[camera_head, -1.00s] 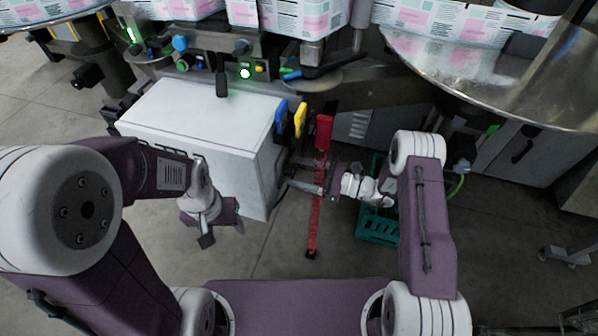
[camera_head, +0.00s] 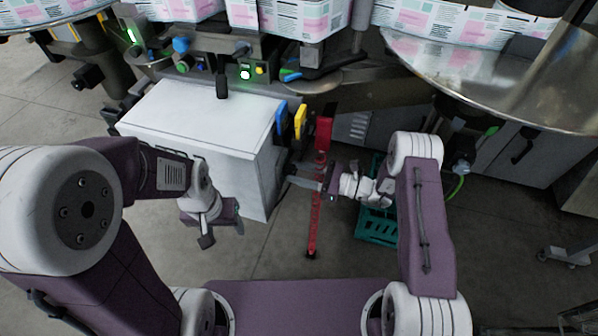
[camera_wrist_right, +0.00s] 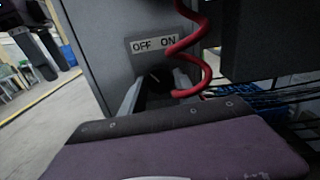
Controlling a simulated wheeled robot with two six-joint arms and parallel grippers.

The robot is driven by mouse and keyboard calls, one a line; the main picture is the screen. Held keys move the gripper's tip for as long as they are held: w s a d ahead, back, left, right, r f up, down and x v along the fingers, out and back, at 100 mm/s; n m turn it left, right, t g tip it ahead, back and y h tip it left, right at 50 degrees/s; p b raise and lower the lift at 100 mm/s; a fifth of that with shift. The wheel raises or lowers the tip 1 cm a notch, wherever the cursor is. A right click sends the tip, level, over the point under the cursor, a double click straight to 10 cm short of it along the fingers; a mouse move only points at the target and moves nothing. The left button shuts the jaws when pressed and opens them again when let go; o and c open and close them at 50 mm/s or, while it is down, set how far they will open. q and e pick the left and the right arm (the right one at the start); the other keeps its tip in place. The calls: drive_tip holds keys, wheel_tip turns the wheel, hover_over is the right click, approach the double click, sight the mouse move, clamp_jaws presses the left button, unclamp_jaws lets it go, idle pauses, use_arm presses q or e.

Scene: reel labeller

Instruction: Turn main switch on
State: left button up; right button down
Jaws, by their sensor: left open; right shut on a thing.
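The main switch (camera_wrist_right: 154,78) shows in the right wrist view as a dark knob below an "OFF ON" label (camera_wrist_right: 154,45) on the side of a grey cabinet. My right gripper (camera_wrist_right: 153,88) is shut on it, one finger on each side. The knob is dim and partly hidden, so its exact angle cannot be told. In the head view my right gripper (camera_head: 291,174) reaches left to the side of the white-topped cabinet (camera_head: 200,115), and the switch is hidden there. My left gripper (camera_head: 207,238) is open and empty in front of the cabinet.
A coiled red cord (camera_wrist_right: 204,70) hangs close to the right finger. A teal crate (camera_head: 377,228) is on the floor behind the right wrist. Blue (camera_head: 281,120) and yellow (camera_head: 300,120) handles sit above. The floor in front is clear.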

drive_tip(key=m, duration=0.3)
drive_tip(key=shift+m+p, duration=0.3)
drive_tip(key=shift+p, duration=0.1)
drive_tip(key=m, duration=0.4)
drive_tip(key=shift+m+p, duration=0.3)
drive_tip(key=shift+p, duration=0.1)
drive_tip(key=m, duration=0.4)
drive_tip(key=shift+p, duration=0.3)
drive_tip(key=shift+m, duration=2.1)
drive_tip(key=c, duration=0.9)
unclamp_jaws()
drive_tip(key=shift+d, duration=0.1)
